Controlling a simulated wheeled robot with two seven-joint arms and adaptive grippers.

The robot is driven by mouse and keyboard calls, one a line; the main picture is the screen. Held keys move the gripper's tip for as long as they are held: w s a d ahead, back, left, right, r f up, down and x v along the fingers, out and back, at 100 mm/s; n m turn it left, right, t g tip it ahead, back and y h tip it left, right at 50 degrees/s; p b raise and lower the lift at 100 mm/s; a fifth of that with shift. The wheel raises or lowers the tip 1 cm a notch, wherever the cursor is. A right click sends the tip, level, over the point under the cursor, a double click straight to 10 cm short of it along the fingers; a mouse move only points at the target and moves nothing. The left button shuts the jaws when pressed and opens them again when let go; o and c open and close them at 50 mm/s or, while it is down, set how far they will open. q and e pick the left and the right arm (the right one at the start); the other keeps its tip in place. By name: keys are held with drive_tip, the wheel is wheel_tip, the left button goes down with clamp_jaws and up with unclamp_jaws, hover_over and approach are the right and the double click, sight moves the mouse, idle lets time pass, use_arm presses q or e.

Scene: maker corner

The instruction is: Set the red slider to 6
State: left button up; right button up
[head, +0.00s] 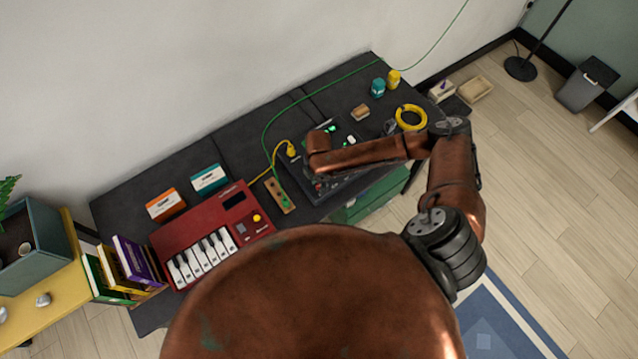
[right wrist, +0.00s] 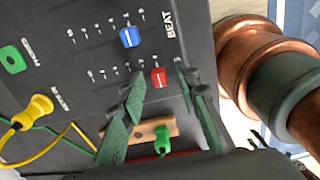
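The red slider (right wrist: 158,77) is a small red knob on a dark console (right wrist: 190,35), seen in the right wrist view. It sits toward the right end of its row of small marks. The marks are too small to read. My right gripper (right wrist: 160,70) has its two green fingers apart, one on each side of the red knob. A gap shows between the knob and each finger. In the head view my right arm reaches over the console (head: 345,132) and hides the slider. My left gripper is not in view.
A blue slider (right wrist: 130,36) stands beside the red one. A yellow plug (right wrist: 37,108) with its cable and a green button (right wrist: 12,59) are on the console. A red keyboard (head: 190,227) lies to the left and a yellow ring (head: 410,117) to the right on the dark table.

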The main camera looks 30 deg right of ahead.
clamp_jaws()
idle(0.5)
